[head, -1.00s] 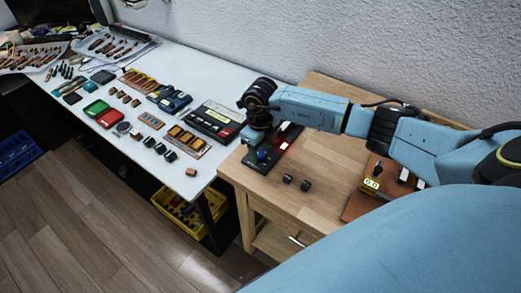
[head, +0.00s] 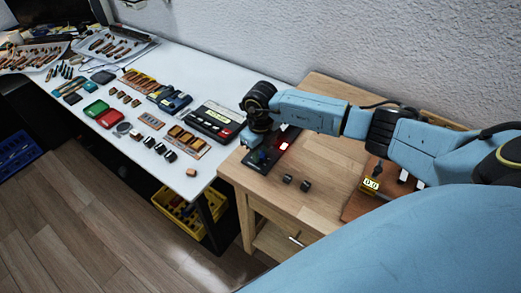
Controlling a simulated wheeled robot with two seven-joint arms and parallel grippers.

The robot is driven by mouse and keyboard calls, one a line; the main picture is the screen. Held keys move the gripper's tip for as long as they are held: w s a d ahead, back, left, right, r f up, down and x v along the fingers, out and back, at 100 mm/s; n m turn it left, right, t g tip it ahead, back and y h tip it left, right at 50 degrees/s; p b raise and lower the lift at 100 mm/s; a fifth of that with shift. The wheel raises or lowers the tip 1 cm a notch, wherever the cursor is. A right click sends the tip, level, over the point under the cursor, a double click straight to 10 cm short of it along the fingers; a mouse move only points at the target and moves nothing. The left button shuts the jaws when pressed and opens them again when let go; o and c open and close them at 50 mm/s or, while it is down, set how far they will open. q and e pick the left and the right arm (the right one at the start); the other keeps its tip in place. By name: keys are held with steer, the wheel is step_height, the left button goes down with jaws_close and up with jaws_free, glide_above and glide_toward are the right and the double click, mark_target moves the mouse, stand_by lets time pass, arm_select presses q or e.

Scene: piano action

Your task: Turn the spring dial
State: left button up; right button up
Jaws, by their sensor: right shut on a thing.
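A dark flat device (head: 279,149) with a red part lies at the left end of the wooden table. My right gripper (head: 259,152) points down over its left part, with a small blue piece between or beside the fingertips. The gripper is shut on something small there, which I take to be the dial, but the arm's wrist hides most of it. My left gripper is not in view.
Two small dark blocks (head: 305,185) lie on the wooden table (head: 325,158). A brown unit with a yellow display (head: 371,184) reading 0.0 stands at the right. The white table (head: 190,70) holds several parts and trays. A yellow crate (head: 172,207) is below.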

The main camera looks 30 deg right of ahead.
mark_target(261, 154)
steer(key=shift+m, duration=0.7)
steer(key=o, duration=1)
step_height(261, 154, up, 14)
steer(key=shift+f, duration=0.25)
